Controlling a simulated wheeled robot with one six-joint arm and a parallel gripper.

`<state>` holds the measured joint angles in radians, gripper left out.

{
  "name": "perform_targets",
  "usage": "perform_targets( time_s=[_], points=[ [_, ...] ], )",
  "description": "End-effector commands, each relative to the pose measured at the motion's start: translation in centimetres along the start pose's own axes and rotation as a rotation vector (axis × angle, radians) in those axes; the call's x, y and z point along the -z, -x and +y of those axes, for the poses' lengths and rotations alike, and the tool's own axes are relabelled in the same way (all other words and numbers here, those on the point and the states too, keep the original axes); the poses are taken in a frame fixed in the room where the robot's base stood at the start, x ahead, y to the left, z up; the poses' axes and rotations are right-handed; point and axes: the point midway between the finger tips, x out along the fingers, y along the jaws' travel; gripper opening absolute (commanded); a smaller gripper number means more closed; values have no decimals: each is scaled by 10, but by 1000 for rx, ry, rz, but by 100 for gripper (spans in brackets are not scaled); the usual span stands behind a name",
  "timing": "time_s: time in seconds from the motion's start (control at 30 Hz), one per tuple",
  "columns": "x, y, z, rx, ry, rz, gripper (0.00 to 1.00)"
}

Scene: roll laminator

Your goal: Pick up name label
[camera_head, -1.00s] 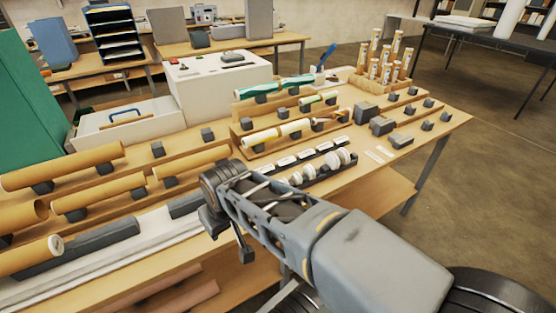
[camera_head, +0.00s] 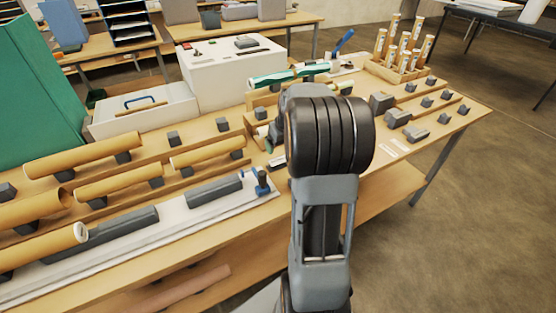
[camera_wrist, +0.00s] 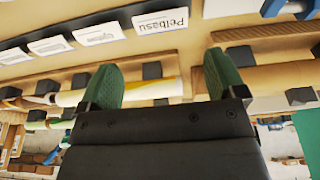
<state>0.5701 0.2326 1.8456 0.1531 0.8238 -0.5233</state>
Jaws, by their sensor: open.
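A white name label reading "Pelbasu" (camera_wrist: 160,20) stands in a dark strip holder (camera_wrist: 122,22) at the top of the wrist view. More white labels (camera_wrist: 99,34) sit in the same strip to its left, their print too small to read. My gripper (camera_wrist: 163,62) is open, its two green fingers spread with nothing gripped between them. In the picture the fingertips lie just below the Pelbasu label; I cannot tell whether they touch anything. In the head view my arm hides the gripper and most of the label strip.
A pale roll (camera_wrist: 150,90) on dark supports shows behind the fingers. Tan rolls (camera_head: 82,157) and a blue-handled tool (camera_head: 261,182) lie on the table left of my arm. A white box (camera_head: 232,75) and a rack of upright tubes (camera_head: 403,50) stand farther back.

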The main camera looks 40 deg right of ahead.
Motion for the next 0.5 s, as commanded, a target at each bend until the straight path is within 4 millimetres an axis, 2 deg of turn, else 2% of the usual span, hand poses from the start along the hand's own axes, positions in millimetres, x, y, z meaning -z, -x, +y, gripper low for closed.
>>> perform_targets(
  time_s=[0.1,0.37,0.5],
  points=[
    [0,-15,-1,1,1,-1,89],
    [0,-29,-2,1,2,0,89],
    [-1,-47,-3,3,2,-3,89]
  ],
)
